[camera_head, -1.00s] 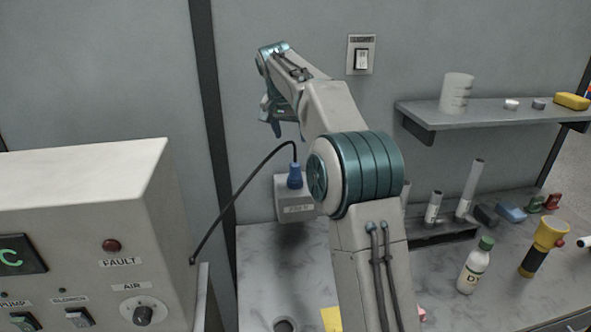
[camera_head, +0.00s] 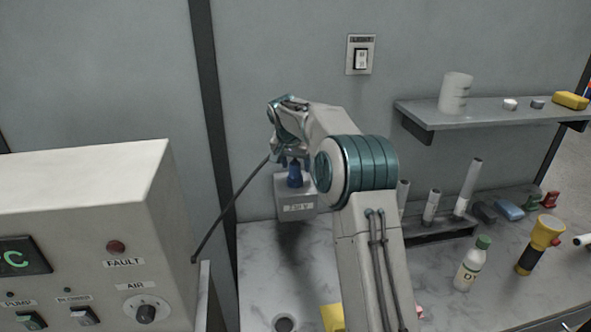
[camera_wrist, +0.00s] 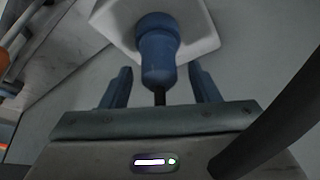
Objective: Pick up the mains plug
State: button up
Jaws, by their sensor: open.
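The mains plug is blue with a black cable. In the head view the plug (camera_head: 295,177) stands upright on a light grey socket box (camera_head: 296,207) at the wall. My gripper (camera_head: 293,162) is just above it, and the arm partly hides the cable. In the wrist view the plug (camera_wrist: 158,50) sits on the pale socket face (camera_wrist: 205,38). My open gripper (camera_wrist: 160,85) has a blue finger on either side of the plug's cable end, with gaps on both sides.
The black cable (camera_head: 228,212) runs down left to a control cabinet (camera_head: 75,215). A wall switch (camera_head: 361,56) is above my arm. A shelf (camera_head: 480,112), a white bottle (camera_head: 472,264) and a yellow-black torch (camera_head: 540,245) are to the right. The marble counter (camera_head: 265,265) left of my arm is mostly clear.

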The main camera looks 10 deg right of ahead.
jog(key=shift+f, duration=0.25)
jog(key=c, duration=1.1)
jog(key=shift+o, duration=0.2)
jog(key=shift+w+r, duration=0.1)
jog(key=shift+r, duration=0.05)
